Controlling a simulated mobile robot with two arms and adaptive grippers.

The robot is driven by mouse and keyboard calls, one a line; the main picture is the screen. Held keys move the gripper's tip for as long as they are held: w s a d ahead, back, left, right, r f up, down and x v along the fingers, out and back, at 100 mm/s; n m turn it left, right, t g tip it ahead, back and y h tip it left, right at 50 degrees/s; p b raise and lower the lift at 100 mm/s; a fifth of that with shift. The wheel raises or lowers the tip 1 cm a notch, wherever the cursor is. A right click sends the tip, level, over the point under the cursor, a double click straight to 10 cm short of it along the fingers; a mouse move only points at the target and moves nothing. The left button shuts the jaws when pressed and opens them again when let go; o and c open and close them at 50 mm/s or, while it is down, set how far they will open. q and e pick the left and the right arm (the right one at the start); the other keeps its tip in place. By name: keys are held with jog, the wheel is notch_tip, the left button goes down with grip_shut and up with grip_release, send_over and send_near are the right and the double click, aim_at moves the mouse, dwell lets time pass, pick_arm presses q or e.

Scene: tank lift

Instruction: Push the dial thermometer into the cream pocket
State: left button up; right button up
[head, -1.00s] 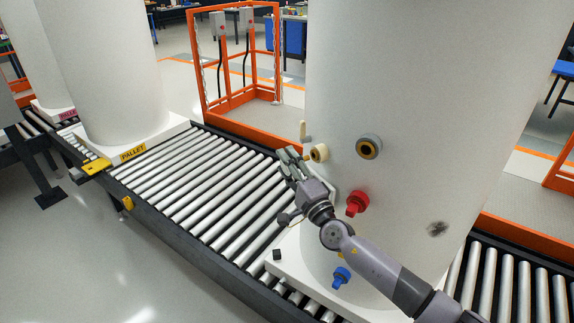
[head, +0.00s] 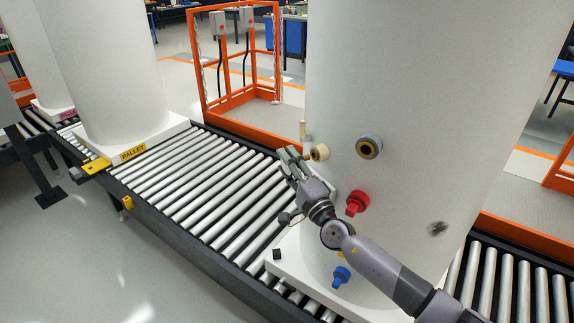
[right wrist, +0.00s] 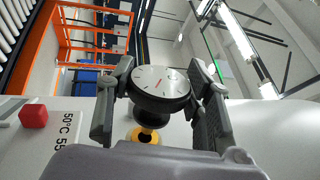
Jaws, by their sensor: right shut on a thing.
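The dial thermometer (right wrist: 161,84), with a round white face and dark rim, is between the fingers of my right gripper (right wrist: 160,100), which is shut on it. Its dark stem end (right wrist: 146,114) points towards a yellowish pocket with a dark hole (right wrist: 143,135) on the tank wall. I cannot tell whether the stem tip is inside. In the head view, my right gripper (head: 290,156) is just left of the cream pocket (head: 320,152), close to the white tank (head: 400,90). The thermometer is not clearly visible there. My left gripper is not in view.
A grey-ringed fitting (head: 369,147), a red fitting (head: 357,203) and a blue fitting (head: 341,277) stick out of the tank. A cream upright piece (head: 303,131) is behind my gripper. The roller conveyor (head: 200,180) runs below; an orange frame (head: 235,60) stands behind.

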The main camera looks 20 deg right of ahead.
jog(key=shift+w+d+b, duration=0.25)
jog(key=shift+d+b, duration=0.35)
jog(key=shift+d, duration=0.35)
jog(key=shift+w+d+b, duration=0.2)
jog(key=shift+d+b, duration=0.35)
jog(key=shift+d, duration=0.4)
jog(key=o, duration=1.2)
jog(key=shift+s, duration=0.1)
jog(key=v, duration=1.1)
jog(key=shift+s+d, duration=0.15)
jog(key=shift+s, duration=0.25)
jog(key=shift+f, duration=0.1)
jog(key=shift+c, duration=0.3)
